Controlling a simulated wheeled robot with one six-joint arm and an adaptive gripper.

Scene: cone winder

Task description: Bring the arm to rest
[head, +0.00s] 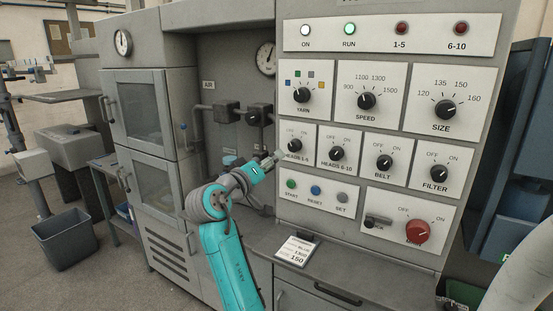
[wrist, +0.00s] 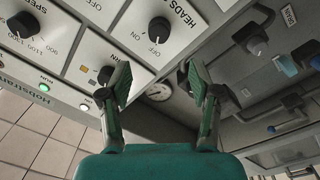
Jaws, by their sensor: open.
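My teal arm (head: 229,258) reaches up from the bottom of the head view, bent at the elbow. My gripper (head: 277,156) is at the left edge of the control panel, close to the HEADS 1-5 knob (head: 295,146). In the wrist view my gripper (wrist: 164,88) is open, its two fingers apart with nothing between them. A HEADS knob (wrist: 159,30) stands beyond the fingers, up and left of the gap. I cannot tell the exact distance between fingertips and panel.
The panel carries other knobs, including YARN (head: 302,95), SPEED (head: 366,101) and a red main switch (head: 417,232). The ON lamp (head: 306,31) and green RUN lamp (head: 349,29) are lit. A card (head: 297,253) lies on the ledge below. A grey bin (head: 65,238) stands left.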

